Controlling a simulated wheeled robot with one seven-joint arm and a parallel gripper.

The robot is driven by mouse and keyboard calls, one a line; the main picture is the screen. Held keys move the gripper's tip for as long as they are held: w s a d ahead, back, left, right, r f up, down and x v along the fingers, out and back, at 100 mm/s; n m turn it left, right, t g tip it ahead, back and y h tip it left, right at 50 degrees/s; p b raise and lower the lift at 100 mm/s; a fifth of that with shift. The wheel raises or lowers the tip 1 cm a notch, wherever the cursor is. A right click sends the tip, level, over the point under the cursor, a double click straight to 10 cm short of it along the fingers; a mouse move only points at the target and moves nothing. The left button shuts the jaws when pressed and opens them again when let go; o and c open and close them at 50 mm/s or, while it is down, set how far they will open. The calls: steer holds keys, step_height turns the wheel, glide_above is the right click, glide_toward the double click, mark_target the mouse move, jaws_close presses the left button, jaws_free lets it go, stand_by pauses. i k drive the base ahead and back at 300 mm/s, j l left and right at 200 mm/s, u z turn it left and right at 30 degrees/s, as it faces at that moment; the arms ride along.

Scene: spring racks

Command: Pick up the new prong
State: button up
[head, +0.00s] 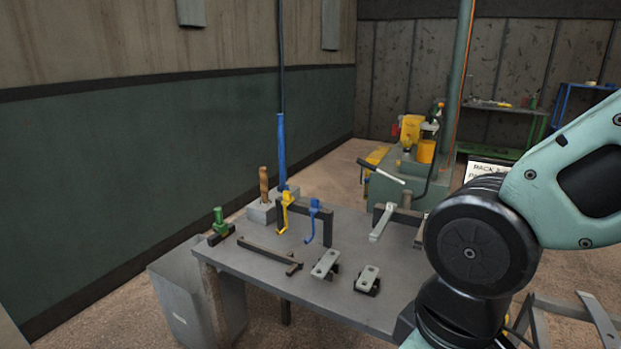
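I cannot tell for sure which piece is the new prong. A yellow hooked piece (286,211) and a blue hooked piece (313,222) hang side by side on a dark bracket (329,228) on the grey table (262,262). A pale grey bar-like piece (380,222) rests on a second dark bracket further right. A dark bar with a forked end (270,253) lies flat near the table's left front. My arm fills the right side of the view, but my gripper is out of frame.
Two small grey plates on dark blocks, a left one (325,263) and a right one (368,278), sit near the front edge. A green-topped tool (219,224), a wooden-handled tool (264,184) and a tall blue pole (281,150) stand at the left. A grey bin (184,300) stands beside the table.

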mark_target(374, 237)
steer(key=z, duration=3.3)
steer(key=u, duration=2.95)
steer(key=i+j+u, duration=0.35)
steer(key=i+j, duration=0.25)
